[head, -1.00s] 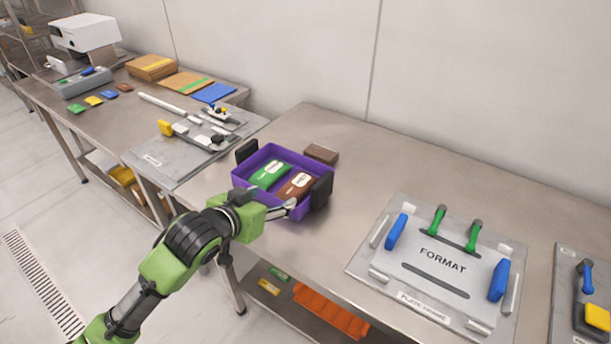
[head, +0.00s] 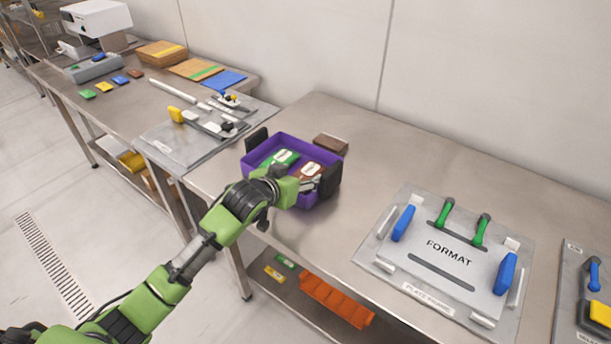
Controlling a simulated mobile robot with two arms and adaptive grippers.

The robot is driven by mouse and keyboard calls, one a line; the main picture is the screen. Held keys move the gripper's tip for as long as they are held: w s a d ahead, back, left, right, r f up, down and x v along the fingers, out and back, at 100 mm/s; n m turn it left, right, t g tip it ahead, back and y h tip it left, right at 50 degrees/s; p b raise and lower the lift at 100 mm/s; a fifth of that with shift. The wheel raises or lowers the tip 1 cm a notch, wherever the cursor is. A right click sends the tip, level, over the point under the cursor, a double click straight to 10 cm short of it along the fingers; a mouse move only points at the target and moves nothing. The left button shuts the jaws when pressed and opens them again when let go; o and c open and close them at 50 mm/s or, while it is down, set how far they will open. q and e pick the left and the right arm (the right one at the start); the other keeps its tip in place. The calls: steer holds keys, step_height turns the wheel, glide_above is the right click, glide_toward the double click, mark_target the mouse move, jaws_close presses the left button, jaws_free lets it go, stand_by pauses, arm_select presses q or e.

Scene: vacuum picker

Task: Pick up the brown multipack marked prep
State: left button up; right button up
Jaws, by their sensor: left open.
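A purple crate (head: 258,158) with dark end handles stands on the steel table. Inside it lie a green pack (head: 283,158) with a white label and a brown pack (head: 311,171) with a white label, side by side. The label writing is too small to read. A second brown block (head: 331,144) lies on the table just behind the crate. My left gripper (head: 312,185) is open at the crate's front right, close to the brown pack inside; it hides part of the crate's front wall. I cannot tell whether it touches the pack. My right gripper is out of view.
A format plate (head: 440,290) with blue and green handles lies to the right on the table. A grey board (head: 180,148) with a yellow-handled tool is at the left. Orange bins (head: 335,300) sit on the shelf below. The table between crate and plate is clear.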

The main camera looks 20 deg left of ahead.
mark_target(306, 176)
arm_select(q)
steer(key=shift+x, duration=1.35)
steer(key=shift+d+f, duration=0.1)
steer(key=c, duration=1.1)
steer(key=shift+c, duration=0.2)
